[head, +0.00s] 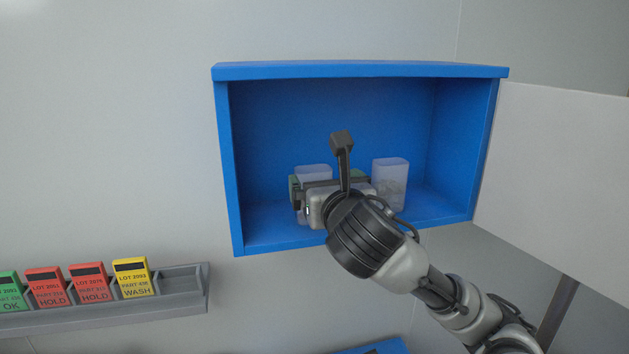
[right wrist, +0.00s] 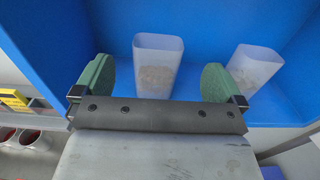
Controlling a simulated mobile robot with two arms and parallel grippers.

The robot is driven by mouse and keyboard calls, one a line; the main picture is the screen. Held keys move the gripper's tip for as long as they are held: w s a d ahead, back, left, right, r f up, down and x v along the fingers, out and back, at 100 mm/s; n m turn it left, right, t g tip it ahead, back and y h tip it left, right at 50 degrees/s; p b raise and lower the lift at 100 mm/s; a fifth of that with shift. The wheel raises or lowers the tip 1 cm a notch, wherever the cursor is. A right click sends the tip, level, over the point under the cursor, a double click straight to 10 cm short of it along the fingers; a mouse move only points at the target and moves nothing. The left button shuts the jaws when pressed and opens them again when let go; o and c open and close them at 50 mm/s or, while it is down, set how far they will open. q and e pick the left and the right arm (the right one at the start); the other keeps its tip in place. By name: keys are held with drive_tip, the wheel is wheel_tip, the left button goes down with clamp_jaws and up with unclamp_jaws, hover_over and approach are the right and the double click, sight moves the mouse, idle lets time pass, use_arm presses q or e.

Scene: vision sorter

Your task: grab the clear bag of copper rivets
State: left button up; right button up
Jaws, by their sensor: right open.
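In the right wrist view, the left bag (right wrist: 158,62) has brownish contents low down that look like the copper rivets. It also shows in the head view (head: 314,171), partly hidden by my gripper. The other bag (head: 390,183) stands to its right with greyish contents; it also shows in the right wrist view (right wrist: 252,68). My right gripper (head: 327,181) is open and empty at the cabinet's mouth. In the right wrist view its green-padded fingers (right wrist: 157,80) stand apart, with the left bag between and beyond them.
The blue cabinet (head: 360,69) is open, its pale door (head: 555,180) swung out to the right. A grey rack (head: 185,282) at lower left holds several coloured lot cards, including a yellow WASH card (head: 132,278). The cabinet's upper space is clear.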

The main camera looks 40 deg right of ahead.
sight(314, 169)
drive_tip(key=p+x, duration=0.3)
drive_tip(key=x, duration=0.4)
drive_tip(key=shift+w+d+f, duration=0.15)
drive_tip(key=shift+w+f, duration=0.05)
drive_tip(key=shift+w, duration=0.15)
drive_tip(key=shift+w+d+f, duration=0.1)
drive_tip(key=shift+w+d, duration=0.05)
drive_tip(key=shift+w, duration=0.1)
drive_tip(key=c, duration=1.4)
use_arm(q)
drive_tip(key=r, duration=0.4)
drive_tip(key=shift+w+d, duration=0.15)
drive_tip(key=shift+w, duration=0.1)
drive_tip(key=shift+r, duration=0.1)
